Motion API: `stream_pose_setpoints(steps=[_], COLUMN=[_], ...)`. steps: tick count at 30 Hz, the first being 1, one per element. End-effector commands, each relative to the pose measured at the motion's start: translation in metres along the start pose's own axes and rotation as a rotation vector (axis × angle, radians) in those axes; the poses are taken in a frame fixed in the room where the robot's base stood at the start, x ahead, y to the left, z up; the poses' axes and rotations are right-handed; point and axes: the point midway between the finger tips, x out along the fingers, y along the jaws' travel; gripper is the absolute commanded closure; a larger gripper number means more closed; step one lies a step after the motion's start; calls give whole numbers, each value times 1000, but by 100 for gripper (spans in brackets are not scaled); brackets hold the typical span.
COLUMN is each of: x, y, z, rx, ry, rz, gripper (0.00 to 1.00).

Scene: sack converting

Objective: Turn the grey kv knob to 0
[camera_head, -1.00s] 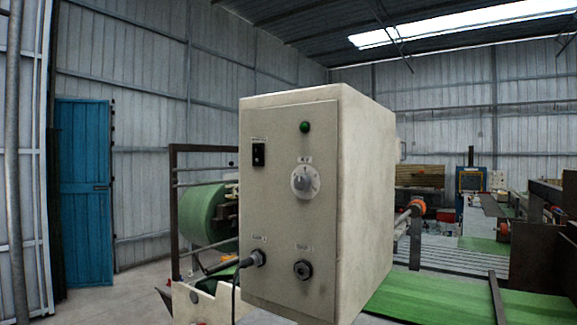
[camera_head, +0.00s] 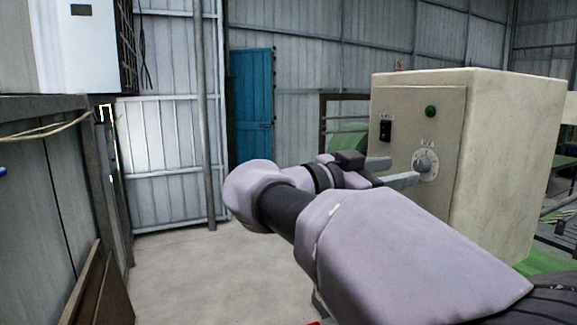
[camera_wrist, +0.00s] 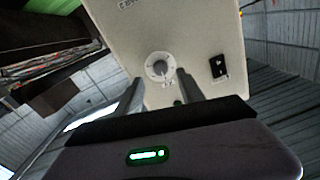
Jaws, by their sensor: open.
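The grey kV knob (camera_head: 426,163) sits on a pale round dial on the front of a beige control box (camera_head: 480,200). My gripper (camera_head: 398,171) is open, its two fingers pointing at the panel just left of the knob. In the wrist view the knob (camera_wrist: 158,67) shows beyond and between the two open fingers (camera_wrist: 157,85), with nothing held. The fingers look apart from the knob; the exact gap is hard to judge. The dial marks are too small to read, so I cannot tell the knob's setting. My arm hides the lower panel in the head view.
A black rocker switch (camera_head: 386,130) and a green lamp (camera_head: 431,111) are on the same panel, near the knob. A blue door (camera_head: 250,105) and bare floor (camera_head: 190,270) lie to the left. A white cabinet (camera_head: 75,45) stands at upper left.

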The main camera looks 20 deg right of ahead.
Motion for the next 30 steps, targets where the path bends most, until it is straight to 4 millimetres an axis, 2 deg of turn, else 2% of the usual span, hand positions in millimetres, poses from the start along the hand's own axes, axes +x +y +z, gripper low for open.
stream_pose_setpoints(steps=[3, 6, 10, 17, 20, 24, 25, 30], x=[27, 41, 49, 50, 50, 49, 49, 49], y=[1, 0, 0, 0, 0, 0, 0, 0], z=[0, 0, 0, 0, 0, 0, 0, 0], rx=[-1, -2, -3, -2, -2, -2, -2, -5], ry=[0, -1, -1, -1, -1, -1, -1, -1], rz=[4, 2, 0, -1, -1, -1, -1, -1], gripper=[54, 54, 54, 54, 70, 97, 100, 100])
